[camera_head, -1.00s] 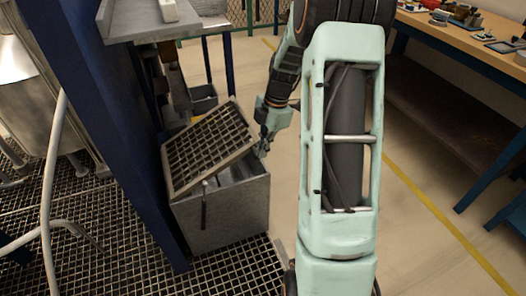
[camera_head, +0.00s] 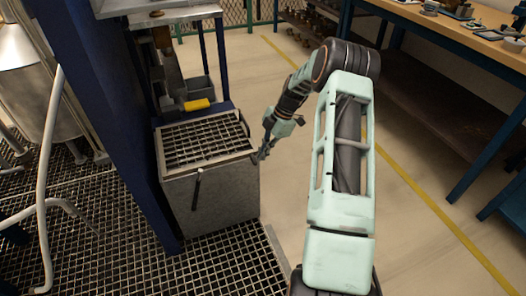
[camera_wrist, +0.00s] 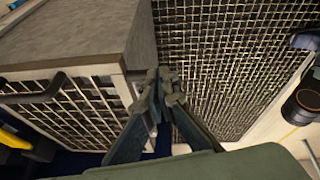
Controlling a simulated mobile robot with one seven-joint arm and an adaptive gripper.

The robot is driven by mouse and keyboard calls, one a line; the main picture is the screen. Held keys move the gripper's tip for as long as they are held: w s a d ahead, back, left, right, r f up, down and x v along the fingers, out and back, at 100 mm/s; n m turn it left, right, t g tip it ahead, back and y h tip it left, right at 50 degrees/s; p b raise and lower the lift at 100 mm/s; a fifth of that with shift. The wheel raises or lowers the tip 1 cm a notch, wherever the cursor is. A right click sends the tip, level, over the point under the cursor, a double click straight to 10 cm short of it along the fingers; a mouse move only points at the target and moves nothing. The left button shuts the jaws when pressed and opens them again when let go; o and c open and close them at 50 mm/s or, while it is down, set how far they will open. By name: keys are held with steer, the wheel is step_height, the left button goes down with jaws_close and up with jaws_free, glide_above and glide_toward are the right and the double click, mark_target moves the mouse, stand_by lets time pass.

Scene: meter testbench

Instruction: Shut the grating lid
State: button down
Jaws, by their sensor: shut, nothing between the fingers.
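The grating lid (camera_head: 205,142) lies flat across the top of the grey metal box (camera_head: 212,202) in the head view. A dark handle or lever (camera_head: 197,188) hangs on the box's front face. My gripper (camera_head: 262,155) is shut and empty beside the box's top right corner, close to the lid's edge; I cannot tell whether it touches. In the wrist view my closed fingers (camera_wrist: 163,88) are by the box's edge, with the lid's grating (camera_wrist: 65,98) to the left.
A blue post (camera_head: 105,120) stands just left of the box. A yellow object (camera_head: 197,104) and a grey bin (camera_head: 198,86) sit behind it. A wooden workbench (camera_head: 470,35) is at the right. The floor between is clear.

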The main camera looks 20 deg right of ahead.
steer(key=shift+d+f+b, duration=0.15)
steer(key=shift+f+b, duration=0.15)
steer(key=shift+f, duration=1.3)
